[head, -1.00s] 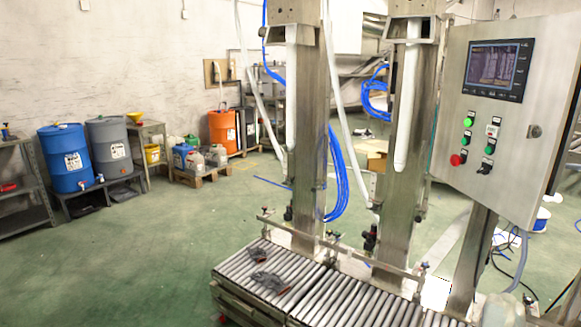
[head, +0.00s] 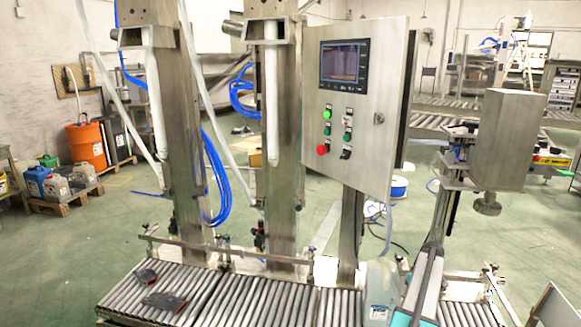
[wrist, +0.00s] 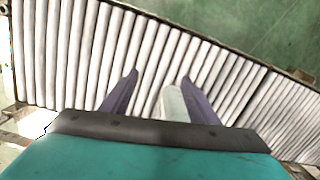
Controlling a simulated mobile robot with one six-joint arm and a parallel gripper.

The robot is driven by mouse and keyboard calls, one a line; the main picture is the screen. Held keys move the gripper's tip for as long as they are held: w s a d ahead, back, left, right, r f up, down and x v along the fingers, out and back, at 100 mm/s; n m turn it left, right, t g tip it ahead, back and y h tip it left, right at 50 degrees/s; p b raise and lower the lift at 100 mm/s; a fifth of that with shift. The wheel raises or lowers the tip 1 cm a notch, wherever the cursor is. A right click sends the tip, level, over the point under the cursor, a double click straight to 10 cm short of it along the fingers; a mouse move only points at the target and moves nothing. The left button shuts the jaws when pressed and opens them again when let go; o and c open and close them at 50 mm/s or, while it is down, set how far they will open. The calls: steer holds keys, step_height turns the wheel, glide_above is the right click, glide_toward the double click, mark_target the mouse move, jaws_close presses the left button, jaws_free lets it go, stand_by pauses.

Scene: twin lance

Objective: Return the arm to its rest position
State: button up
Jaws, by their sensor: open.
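My gripper (wrist: 158,86) shows in the wrist view with its two purple-grey fingers apart. A pale face shows along the inner side of the right finger. I see nothing held between the fingers. The fingers extend over the pale rollers of a conveyor (wrist: 75,50), and the gap between the fingertips and the rollers is hard to judge. I cannot make out the gripper clearly in the head view.
The roller conveyor (head: 215,300) runs below two steel filling columns, with dark gloves (head: 163,300) on it. A control cabinet (head: 350,105) and a translucent jug (head: 380,290) stand right of the columns. An orange drum (head: 86,145) is at back left. Green floor (head: 60,255) is open at left.

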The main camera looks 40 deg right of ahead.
steer(key=w+a+f+n, duration=0.1)
steer(key=w+a+f, duration=0.5)
steer(key=w+a, duration=0.5)
steer(key=w+a+f+n+g+p, duration=0.1)
steer(key=w+a+f, duration=0.2)
steer(key=a, duration=0.7)
steer(key=w+a+f+n+y, duration=0.1)
steer(key=w+a+f, duration=0.25)
steer(key=a, duration=0.65)
steer(key=w+a+f+n+g+p, duration=0.1)
steer(key=w+a+f, duration=0.25)
steer(key=a, duration=0.65)
steer(key=s+a+f+n+g+p, duration=0.1)
steer(key=s+a, duration=0.1)
steer(key=a, duration=0.8)
steer(key=s+a+f+n+g, duration=0.1)
steer(key=s+a+f, duration=0.1)
steer(key=a, duration=0.7)
steer(key=s+a+n+g+h+p, duration=0.1)
steer(key=s+a+n+h, duration=0.1)
steer(key=s+a, duration=1)
steer(key=a, duration=0.3)
steer(key=shift+s+a+f+n+p, duration=0.15)
steer(key=shift+s+f+n+p, duration=0.1)
steer(key=shift+s+n+p, duration=0.1)
